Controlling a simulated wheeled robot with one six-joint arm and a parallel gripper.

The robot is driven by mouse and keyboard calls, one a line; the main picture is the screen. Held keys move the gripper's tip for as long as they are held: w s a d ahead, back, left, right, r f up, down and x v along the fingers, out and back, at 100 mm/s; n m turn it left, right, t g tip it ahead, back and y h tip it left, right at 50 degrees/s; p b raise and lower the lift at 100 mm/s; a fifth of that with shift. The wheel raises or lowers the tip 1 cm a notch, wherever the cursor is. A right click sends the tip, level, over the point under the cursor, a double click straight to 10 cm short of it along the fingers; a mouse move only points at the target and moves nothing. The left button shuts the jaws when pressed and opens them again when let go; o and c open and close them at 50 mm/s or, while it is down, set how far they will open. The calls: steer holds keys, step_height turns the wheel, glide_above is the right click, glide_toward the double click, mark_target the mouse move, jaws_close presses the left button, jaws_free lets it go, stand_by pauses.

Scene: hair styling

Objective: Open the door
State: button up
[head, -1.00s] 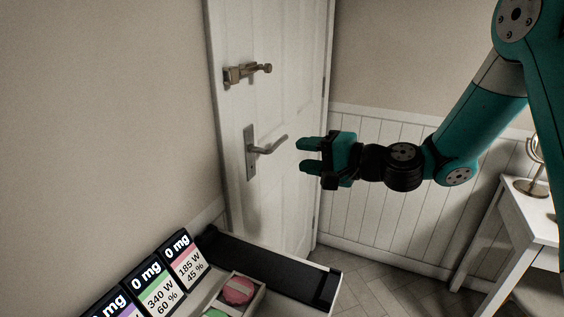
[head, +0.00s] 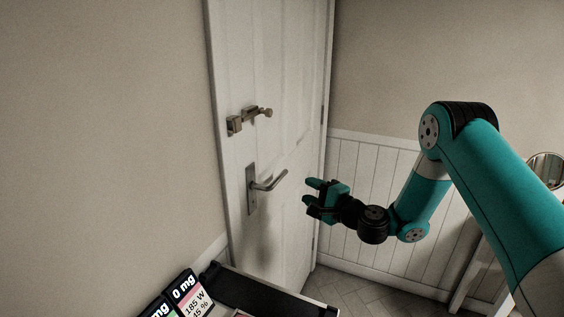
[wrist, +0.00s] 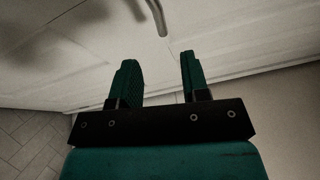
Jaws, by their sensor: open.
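The white door (head: 280,130) stands in its frame at the middle of the head view and looks shut. Its grey lever handle (head: 268,183) sits on a tall plate and points right. A brass-coloured latch (head: 250,119) is mounted above the handle. My gripper (head: 312,192) is open and empty, to the right of the handle tip and apart from it. In the wrist view, my gripper's two green fingers (wrist: 158,72) point at the door, and the end of the handle (wrist: 157,16) shows at the top, beyond the fingertips.
A dark-topped tray or bench (head: 262,292) with label displays (head: 186,297) stands at the lower left, below the door. A white table (head: 478,268) with a round mirror (head: 546,170) is at the right. Panelled wall (head: 372,185) lies behind my arm.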

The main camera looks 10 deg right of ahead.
mark_target(284, 176)
steer(key=p+x, duration=0.7)
steer(key=x, duration=0.4)
steer(key=shift+w+a, duration=0.2)
steer(key=shift+w, duration=0.05)
jaws_close()
